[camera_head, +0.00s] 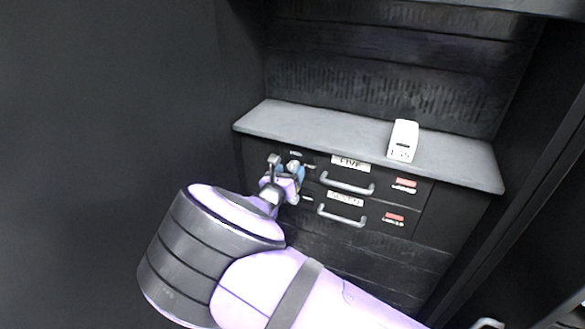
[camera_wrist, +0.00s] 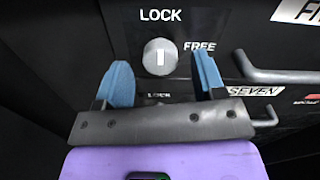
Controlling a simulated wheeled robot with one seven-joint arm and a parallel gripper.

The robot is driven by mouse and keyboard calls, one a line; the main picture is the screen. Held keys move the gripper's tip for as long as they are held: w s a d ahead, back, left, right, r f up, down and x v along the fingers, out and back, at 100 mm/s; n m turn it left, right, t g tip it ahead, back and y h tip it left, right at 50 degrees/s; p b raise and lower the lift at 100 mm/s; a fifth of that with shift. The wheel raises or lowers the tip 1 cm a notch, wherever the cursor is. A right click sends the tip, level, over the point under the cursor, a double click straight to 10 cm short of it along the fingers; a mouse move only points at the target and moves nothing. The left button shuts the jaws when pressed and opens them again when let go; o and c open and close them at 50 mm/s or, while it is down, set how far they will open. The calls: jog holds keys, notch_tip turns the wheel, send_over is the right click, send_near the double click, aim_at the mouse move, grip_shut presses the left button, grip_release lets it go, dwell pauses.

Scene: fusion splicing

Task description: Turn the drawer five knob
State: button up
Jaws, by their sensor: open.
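The drawer labelled FIVE (camera_head: 350,162) is the upper drawer of the grey-topped cabinet. Its round silver knob (camera_wrist: 160,57) shows in the wrist view, with LOCK printed above it and FREE to its right. The white mark on the knob stands upright, towards LOCK. My gripper (camera_head: 286,168) is at the left end of the drawer fronts. In the wrist view its two blue fingertips (camera_wrist: 160,80) are apart, one on each side of the knob and slightly below it, with nothing held. I cannot tell whether they touch the knob. The head view partly hides the knob behind my gripper.
The drawer labelled SEVEN (camera_head: 345,199) is just below, with its own handle (camera_head: 342,215). The upper drawer's handle (camera_head: 347,183) sticks out right of my gripper. A white device (camera_head: 403,141) stands on the cabinet top (camera_head: 320,125). A dark wall (camera_head: 110,90) rises at the left.

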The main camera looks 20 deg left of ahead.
jog(key=shift+w+d, duration=0.1)
jog(key=shift+w, duration=1.2)
jog(key=shift+c, duration=0.2)
jog(key=c, duration=0.9)
